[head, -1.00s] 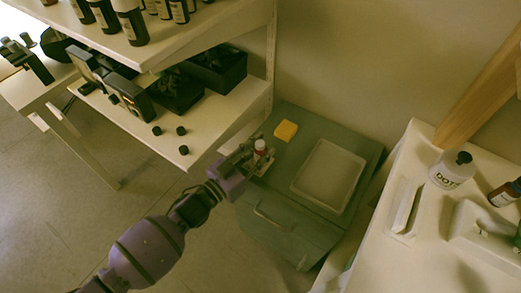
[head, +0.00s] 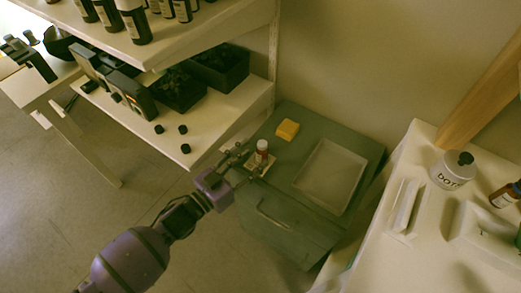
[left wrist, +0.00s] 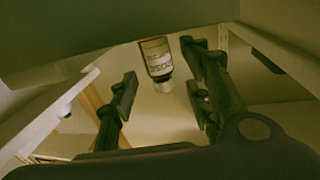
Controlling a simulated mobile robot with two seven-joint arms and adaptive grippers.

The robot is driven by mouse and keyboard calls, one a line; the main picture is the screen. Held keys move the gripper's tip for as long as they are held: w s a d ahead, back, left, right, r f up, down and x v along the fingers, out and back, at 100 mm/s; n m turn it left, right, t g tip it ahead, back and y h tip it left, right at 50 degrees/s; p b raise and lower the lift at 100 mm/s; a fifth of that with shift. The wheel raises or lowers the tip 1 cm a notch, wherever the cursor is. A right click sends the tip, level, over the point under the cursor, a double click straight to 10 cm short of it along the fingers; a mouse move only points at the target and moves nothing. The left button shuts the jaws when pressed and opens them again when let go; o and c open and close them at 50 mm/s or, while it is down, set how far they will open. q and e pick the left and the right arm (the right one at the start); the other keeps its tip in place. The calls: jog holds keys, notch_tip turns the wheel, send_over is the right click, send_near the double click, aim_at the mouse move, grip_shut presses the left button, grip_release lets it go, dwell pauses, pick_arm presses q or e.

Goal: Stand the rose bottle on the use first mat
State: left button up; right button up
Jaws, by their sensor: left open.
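A small brown bottle with a white cap (head: 262,147) stands upright on a small pale mat (head: 268,167) at the left edge of a green cabinet top. In the left wrist view the bottle (left wrist: 157,58) appears upside down, its label facing me; I cannot read the label surely. My left gripper (head: 244,161) is open, just left of the bottle. In the left wrist view its two fingers (left wrist: 160,97) are spread wide, with the bottle beyond and between them, apart from both. The mat's wording is not readable. My right gripper is not in view.
A yellow block (head: 287,129) and a white tray (head: 328,178) sit on the green cabinet (head: 318,133). Shelves with dark bottles and black bins (head: 218,68) stand at the left. A white table (head: 400,250) with a labelled round bottle (head: 452,172) is at right.

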pick_arm(q)
jog(key=s+a+f+n+g+y, duration=0.2)
jog(key=s+a+f+y, duration=0.2)
jog(key=s, duration=0.8)
jog(key=s+a+f+n+g+y, duration=0.2)
jog(key=s+a+f, duration=0.5)
jog(key=s, duration=0.6)
jog(key=s+a+f+n+g+y, duration=0.2)
jog(key=s+a+f+n+y, duration=0.2)
jog(key=s, duration=0.9)
jog(key=shift+a+f+y, duration=0.8)
jog(key=shift+f+y, duration=0.1)
jog(key=shift+y, duration=0.1)
